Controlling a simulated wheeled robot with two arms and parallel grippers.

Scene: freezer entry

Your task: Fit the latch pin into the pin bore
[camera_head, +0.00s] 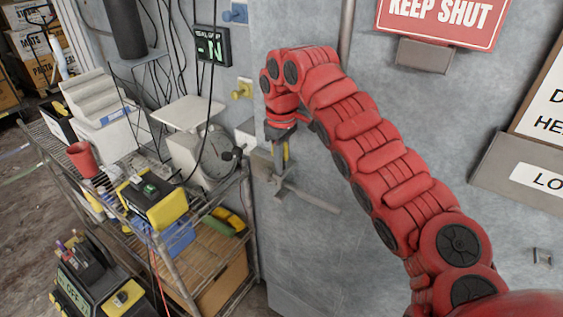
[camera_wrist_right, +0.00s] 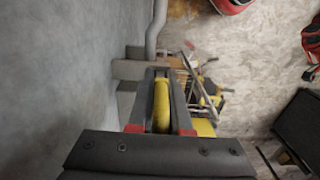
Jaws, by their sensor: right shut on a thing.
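My right gripper (camera_head: 279,150) hangs down in front of the grey freezer door at the head view's centre. In the right wrist view my right gripper (camera_wrist_right: 163,76) is shut on a yellow, rounded pin, the latch pin (camera_wrist_right: 161,92), which lies lengthwise between the fingers. A sliver of the yellow latch pin (camera_head: 286,152) also shows in the head view. Just beyond the fingertips is a grey latch with a bar handle (camera_head: 308,197); its block (camera_wrist_right: 138,70) shows in the wrist view. The pin bore cannot be made out. My left gripper is out of view.
A wire rack (camera_head: 205,201) stands left of the door, holding a grey dial device (camera_head: 201,157), a yellow-black box (camera_head: 153,200) and a red cup (camera_head: 82,158). A yellow knob (camera_head: 243,89) is on the wall. A red sign (camera_head: 440,18) hangs upper right.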

